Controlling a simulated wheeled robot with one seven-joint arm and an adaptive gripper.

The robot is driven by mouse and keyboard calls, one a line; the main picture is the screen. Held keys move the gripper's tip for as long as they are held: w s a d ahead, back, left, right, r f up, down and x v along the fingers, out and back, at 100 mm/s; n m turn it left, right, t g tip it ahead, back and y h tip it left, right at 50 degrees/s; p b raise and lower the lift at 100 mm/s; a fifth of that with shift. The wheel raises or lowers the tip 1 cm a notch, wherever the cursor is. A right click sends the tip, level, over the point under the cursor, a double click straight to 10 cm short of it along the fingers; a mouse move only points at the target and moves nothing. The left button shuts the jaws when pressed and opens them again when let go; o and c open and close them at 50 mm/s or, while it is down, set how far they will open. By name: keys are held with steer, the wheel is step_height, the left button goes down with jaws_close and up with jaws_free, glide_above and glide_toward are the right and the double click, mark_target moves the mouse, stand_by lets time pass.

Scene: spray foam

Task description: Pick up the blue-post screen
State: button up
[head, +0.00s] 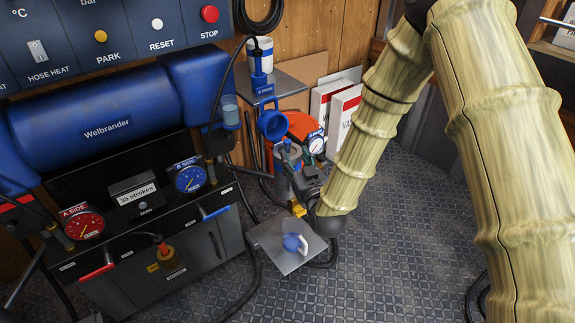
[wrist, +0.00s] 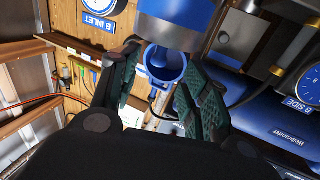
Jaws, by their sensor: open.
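I cannot tell for sure which thing is the blue-post screen. A small blue piece with a pale part (head: 292,242) lies on a grey metal tray (head: 270,256) low in the middle of the head view. A blue ring-shaped cup (head: 272,125) sits higher, beside a small shelf. A blue ring-shaped cup also shows beyond my fingers in the wrist view (wrist: 178,59). My gripper (wrist: 160,70) is open, its dark green padded fingers on either side of that cup in the picture. No contact shows. In the head view my gripper is small, dark and partly hidden.
The machine with a blue tank (head: 100,130), red gauge (head: 82,224) and blue gauge (head: 190,179) fills the left. A shelf (head: 285,84) holds a white and blue container (head: 260,58). Black hoses hang nearby. Patterned floor (head: 400,270) lies open at lower right.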

mark_target(289, 147)
steer(key=shift+b+x, duration=0.3)
steer(key=shift+x, duration=3.7)
steer(key=shift+f, duration=0.1)
steer(key=shift+c, duration=0.3)
jaws_close()
